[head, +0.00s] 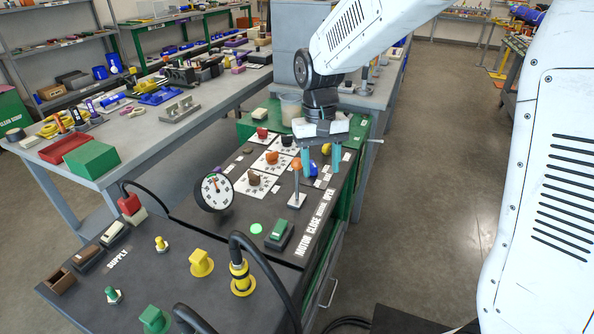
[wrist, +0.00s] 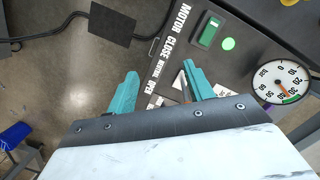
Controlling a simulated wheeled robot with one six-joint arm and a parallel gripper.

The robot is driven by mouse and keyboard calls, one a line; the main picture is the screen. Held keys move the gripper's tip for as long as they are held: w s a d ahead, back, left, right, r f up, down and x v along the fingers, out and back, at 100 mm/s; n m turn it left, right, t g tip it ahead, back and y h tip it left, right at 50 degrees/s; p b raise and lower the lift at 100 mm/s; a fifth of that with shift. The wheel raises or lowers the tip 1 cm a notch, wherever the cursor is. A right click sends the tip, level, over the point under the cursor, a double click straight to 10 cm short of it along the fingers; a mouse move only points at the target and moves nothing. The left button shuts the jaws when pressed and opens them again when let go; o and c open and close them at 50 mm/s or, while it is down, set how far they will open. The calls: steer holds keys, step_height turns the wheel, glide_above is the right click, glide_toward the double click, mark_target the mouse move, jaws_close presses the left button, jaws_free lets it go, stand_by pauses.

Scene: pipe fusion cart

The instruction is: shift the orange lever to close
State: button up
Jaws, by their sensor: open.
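The orange lever (head: 296,164) stands on a small pale plate on the dark cart panel, its orange knob on a thin upright stem. Beside it, the panel edge carries the printed words MOTOR, CLOSE and OPEN. My gripper (head: 321,168) is open and empty, its two teal fingers pointing down just right of and behind the knob. In the wrist view the gripper (wrist: 161,72) spans the panel edge and the printed words. A small bit of orange shows against the right finger there; most of the lever is hidden, and I cannot tell whether they touch.
A round gauge (head: 216,191) and a green rocker switch (head: 279,233) stand left of and in front of the lever. Several coloured knobs on white cards lie behind it. A black hose (head: 262,262) arches over the front. Open floor lies to the right.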

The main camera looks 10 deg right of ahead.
glide_above(297, 170)
steer(key=s+d, duration=0.1)
steer(key=s, duration=0.2)
step_height(297, 170, down, 3)
steer(key=shift+m+t, duration=0.7)
steer(key=shift+t, duration=0.1)
steer(key=w, duration=0.1)
steer(key=w+r, duration=0.1)
steer(key=w, duration=0.2)
steer(key=shift+w+a+r, duration=0.25)
steer(key=shift+a, duration=0.15)
steer(key=shift+s+f, duration=0.1)
steer(key=shift+f, duration=0.05)
step_height(297, 170, down, 8)
steer(key=shift+r, duration=0.25)
